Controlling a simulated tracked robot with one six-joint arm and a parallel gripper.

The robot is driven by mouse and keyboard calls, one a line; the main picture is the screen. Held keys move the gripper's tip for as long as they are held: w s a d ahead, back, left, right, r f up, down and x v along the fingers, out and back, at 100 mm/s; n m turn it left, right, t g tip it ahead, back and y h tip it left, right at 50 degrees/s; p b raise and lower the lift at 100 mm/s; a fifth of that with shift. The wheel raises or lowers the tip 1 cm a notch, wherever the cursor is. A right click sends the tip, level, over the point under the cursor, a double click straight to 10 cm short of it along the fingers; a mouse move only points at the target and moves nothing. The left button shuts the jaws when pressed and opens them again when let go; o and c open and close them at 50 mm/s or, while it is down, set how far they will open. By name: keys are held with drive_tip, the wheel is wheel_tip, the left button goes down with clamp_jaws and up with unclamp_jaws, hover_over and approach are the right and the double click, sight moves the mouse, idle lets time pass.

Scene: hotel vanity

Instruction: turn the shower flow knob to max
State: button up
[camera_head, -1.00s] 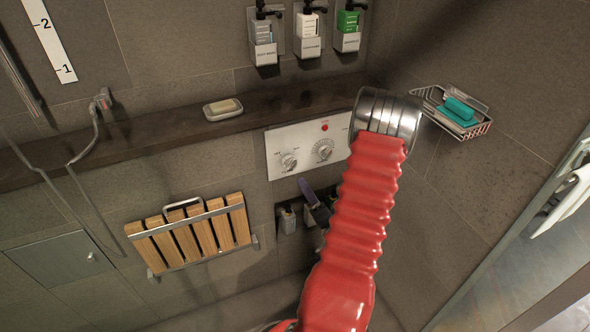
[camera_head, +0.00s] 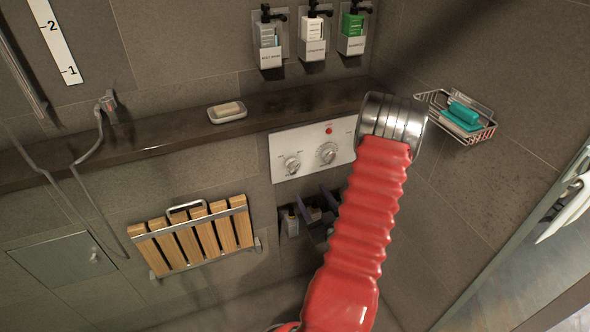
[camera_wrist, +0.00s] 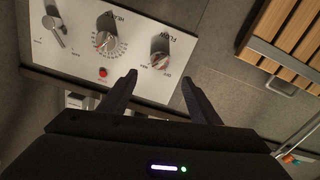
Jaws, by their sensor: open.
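The flow knob (camera_wrist: 160,52) is a silver dial on a white panel, marked FLOW in the wrist view. In the body camera view, the flow knob (camera_head: 292,163) is the left one of two visible dials. My gripper (camera_wrist: 157,88) is open and empty, with its two dark fingers pointing toward the panel. The flow knob lies beyond and between the fingertips in the wrist view, apparently apart from them. In the body camera view, my gripper (camera_head: 315,200) shows below the panel, partly hidden by my red arm. The knob's exact setting is hard to read.
The heat knob (camera_wrist: 107,42), a red button (camera_wrist: 103,72) and a lever knob (camera_wrist: 53,27) share the panel. A dark ledge (camera_head: 190,127) with a soap dish (camera_head: 227,112) runs above it. A folded wooden seat (camera_head: 195,238) is at left, a wire basket (camera_head: 458,116) at right.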

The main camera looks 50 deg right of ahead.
sight(295, 169)
drive_tip(key=shift+n, duration=0.5)
drive_tip(key=x, duration=1.4)
drive_tip(key=shift+a, duration=0.1)
drive_tip(key=shift+c, duration=0.3)
drive_tip(key=c, duration=1)
drive_tip(key=shift+m, duration=0.6)
drive_tip(key=o, duration=1.1)
drive_tip(key=shift+c, duration=0.2)
